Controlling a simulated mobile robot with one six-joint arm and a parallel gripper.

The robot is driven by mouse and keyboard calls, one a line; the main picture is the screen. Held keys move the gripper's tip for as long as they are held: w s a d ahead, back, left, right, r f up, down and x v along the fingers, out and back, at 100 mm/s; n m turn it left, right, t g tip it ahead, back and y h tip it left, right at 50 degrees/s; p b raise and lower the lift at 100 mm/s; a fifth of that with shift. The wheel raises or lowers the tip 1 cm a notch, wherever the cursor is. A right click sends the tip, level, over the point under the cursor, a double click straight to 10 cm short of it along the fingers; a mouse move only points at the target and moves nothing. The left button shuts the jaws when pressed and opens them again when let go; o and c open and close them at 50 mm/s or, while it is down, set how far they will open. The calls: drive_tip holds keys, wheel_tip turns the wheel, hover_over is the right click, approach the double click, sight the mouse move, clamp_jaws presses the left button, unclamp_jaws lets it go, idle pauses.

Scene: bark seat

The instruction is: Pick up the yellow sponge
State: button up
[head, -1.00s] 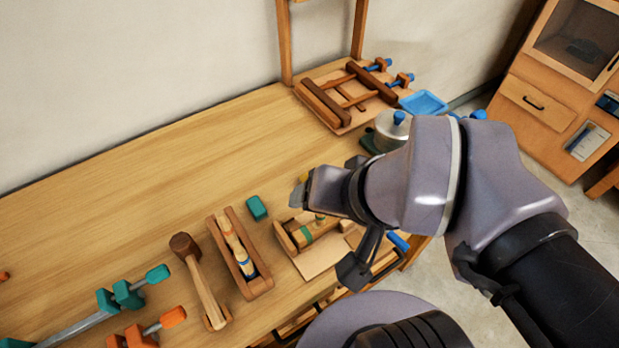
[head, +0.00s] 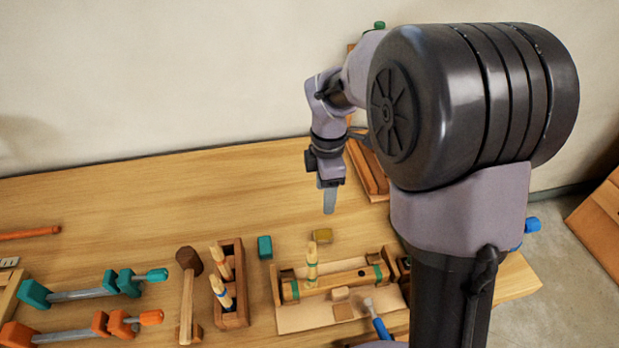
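The yellow sponge (head: 322,236) looks like a small, dull yellow block. It lies on the wooden bench top (head: 150,215), just behind the wooden tray with the round bar. My gripper (head: 329,205) points down above the bench, and its tip appears a little above the sponge in the picture. The sponge and the tip look apart, though the exact height is hard to judge. The fingers overlap edge-on, so I cannot see a gap between them. Nothing shows held at the tip.
A teal block (head: 265,247) lies left of the sponge. A wooden box with pegs (head: 232,300), a mallet (head: 188,270), and teal (head: 95,292) and orange clamps (head: 85,331) lie further left. The tray (head: 300,318) stands in front. The back left bench is clear.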

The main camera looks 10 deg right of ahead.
drive_tip(key=b, duration=0.6)
hover_over(324, 233)
drive_tip(key=f, duration=1.2)
drive_tip(key=shift+s+a+f, duration=0.15)
drive_tip(key=shift+s+a, duration=0.2)
drive_tip(key=shift+s, duration=0.05)
drive_tip(key=f+b, duration=0.1)
drive_tip(key=f, duration=0.2)
drive_tip(key=w+f+b, duration=0.1)
drive_tip(key=f, duration=0.1)
drive_tip(key=shift+d+f+b, duration=0.25)
drive_tip(key=shift+d+b, duration=0.05)
drive_tip(key=shift+b, duration=0.05)
drive_tip(key=shift+s+r, duration=0.1)
drive_tip(key=shift+r, duration=0.1)
drive_tip(key=shift+c, duration=0.7)
clamp_jaws()
